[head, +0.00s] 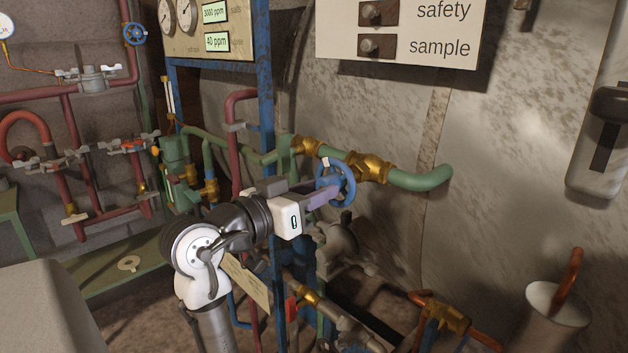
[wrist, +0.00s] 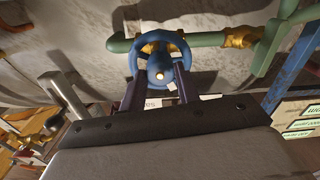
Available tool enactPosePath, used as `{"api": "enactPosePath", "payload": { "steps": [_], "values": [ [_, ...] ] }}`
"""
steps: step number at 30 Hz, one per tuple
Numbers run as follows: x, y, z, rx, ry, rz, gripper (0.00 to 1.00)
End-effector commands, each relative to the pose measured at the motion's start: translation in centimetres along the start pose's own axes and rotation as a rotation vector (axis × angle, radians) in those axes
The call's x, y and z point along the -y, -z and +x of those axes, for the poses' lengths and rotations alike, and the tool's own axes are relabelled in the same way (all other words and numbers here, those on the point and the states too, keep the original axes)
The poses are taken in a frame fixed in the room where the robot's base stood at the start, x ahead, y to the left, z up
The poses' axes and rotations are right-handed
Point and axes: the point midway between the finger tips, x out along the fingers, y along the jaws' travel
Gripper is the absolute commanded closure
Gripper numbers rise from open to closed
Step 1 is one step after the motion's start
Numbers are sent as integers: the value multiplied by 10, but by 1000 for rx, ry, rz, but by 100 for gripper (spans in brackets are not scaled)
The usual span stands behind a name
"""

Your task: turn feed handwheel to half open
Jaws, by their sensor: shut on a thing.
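A blue handwheel (head: 350,182) sits on the green pipe with brass fittings, right of the blue post in the head view. It fills the upper middle of the wrist view (wrist: 160,66), where its hub and round rim show. A small white tab shows at its rim. My gripper (head: 329,192) reaches it from the left, with its fingers at the wheel. In the wrist view my gripper (wrist: 160,78) has one finger on each side of the hub, shut on the wheel. The exact contact is partly hidden, and no feed label is readable on the wheel.
A green pipe (head: 424,179) runs beside the wheel along the stained metal wall. A blue post (head: 265,95) stands close to my arm. A hanging tag (head: 248,281) and grey valve body (head: 338,240) lie below. Another blue handwheel (head: 135,33) is at upper left.

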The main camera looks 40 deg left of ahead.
Motion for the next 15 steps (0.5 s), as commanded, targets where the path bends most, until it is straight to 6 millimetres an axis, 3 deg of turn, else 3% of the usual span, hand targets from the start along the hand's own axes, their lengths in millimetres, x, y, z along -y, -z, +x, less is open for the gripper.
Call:
{"api": "enactPosePath", "payload": {
  "steps": [15],
  "values": [
    [-1,6,0,1,-1,-497,91]
  ]
}}
